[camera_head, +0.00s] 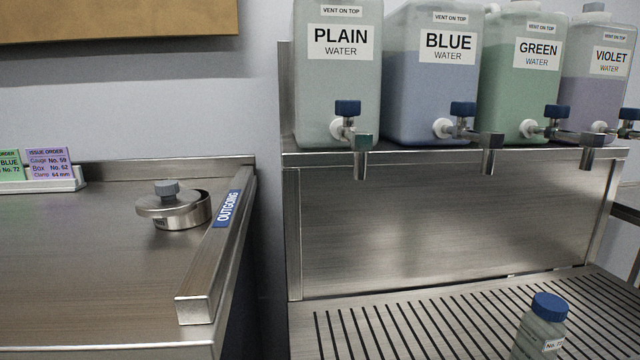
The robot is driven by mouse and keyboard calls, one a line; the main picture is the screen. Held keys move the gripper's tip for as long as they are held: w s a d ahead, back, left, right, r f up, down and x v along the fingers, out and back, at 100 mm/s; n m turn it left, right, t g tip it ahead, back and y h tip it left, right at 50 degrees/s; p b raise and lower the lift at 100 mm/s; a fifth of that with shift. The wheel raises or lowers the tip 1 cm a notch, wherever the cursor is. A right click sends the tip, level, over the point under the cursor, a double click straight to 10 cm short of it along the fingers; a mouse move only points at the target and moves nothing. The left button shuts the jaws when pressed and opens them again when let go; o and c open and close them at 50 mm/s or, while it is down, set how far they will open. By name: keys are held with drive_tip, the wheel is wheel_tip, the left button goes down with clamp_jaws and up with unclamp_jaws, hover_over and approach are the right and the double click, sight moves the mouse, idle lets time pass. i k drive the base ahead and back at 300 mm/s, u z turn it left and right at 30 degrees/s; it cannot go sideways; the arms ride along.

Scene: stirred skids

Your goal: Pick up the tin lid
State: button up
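A round metal tin (190,219) stands upright on the steel counter at the left, close to the raised rail marked OUTGOING. Its lid (155,206) is a flat metal disc with a grey knob (166,188) on top. The lid looks tilted and shifted to the left on the tin, overhanging its left side. I cannot tell how it is seated. A small label shows on the tin's front, too small to read. My gripper is not in view.
The OUTGOING rail (212,250) edges the counter (80,250) on the right. A card holder (45,184) stands at the back left. Several water jugs with taps stand on a shelf at the right, above a slatted drain tray (420,330) holding a blue-capped bottle (541,328).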

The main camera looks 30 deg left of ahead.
sight(168, 200)
drive_tip(key=z, duration=0.45)
drive_tip(key=k, duration=0.95)
drive_tip(key=u, duration=1.75)
drive_tip(key=i, duration=0.4)
drive_tip(key=z, duration=0.1)
